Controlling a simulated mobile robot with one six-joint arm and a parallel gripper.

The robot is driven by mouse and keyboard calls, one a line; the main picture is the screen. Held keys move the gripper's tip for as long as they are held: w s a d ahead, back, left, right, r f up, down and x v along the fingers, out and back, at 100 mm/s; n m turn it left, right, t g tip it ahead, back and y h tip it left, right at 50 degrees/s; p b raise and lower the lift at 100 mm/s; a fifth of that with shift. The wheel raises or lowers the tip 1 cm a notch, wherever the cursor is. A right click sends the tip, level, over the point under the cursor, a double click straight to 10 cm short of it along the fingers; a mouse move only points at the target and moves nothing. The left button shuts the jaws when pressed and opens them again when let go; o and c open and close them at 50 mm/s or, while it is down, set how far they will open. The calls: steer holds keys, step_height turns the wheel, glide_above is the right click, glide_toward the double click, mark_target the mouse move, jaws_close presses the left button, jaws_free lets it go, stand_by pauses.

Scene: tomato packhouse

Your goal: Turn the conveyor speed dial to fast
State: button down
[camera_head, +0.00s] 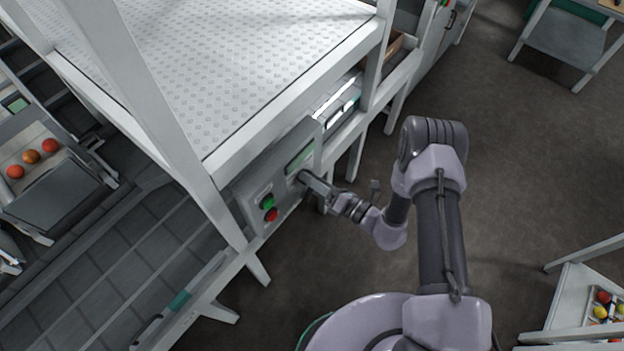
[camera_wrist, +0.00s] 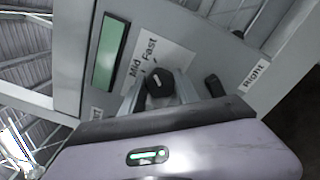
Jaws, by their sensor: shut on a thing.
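The speed dial (camera_wrist: 159,88) is a round black knob with a small white mark, seen in the wrist view on the grey control panel (camera_wrist: 225,62). A white plate beside it carries the words "Mid" and "Fast"; I cannot tell exactly which word the mark points to. My gripper (camera_wrist: 160,94) has its grey fingers on both sides of the dial and is shut on it. In the head view my gripper (camera_head: 304,178) reaches the panel (camera_head: 249,193) from the right, and the dial is hidden there.
A green display (camera_wrist: 110,50) sits beside the dial, and a black knob or lever (camera_wrist: 214,86) lies to its right near a "Right" label. A green button (camera_head: 267,201) and a red button (camera_head: 271,215) are on the panel.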

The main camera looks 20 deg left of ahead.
steer(key=shift+m, duration=0.9)
steer(key=c, duration=0.9)
jaws_free()
steer(key=p+v, duration=0.3)
steer(key=v, duration=1.4)
steer(key=shift+d, duration=0.2)
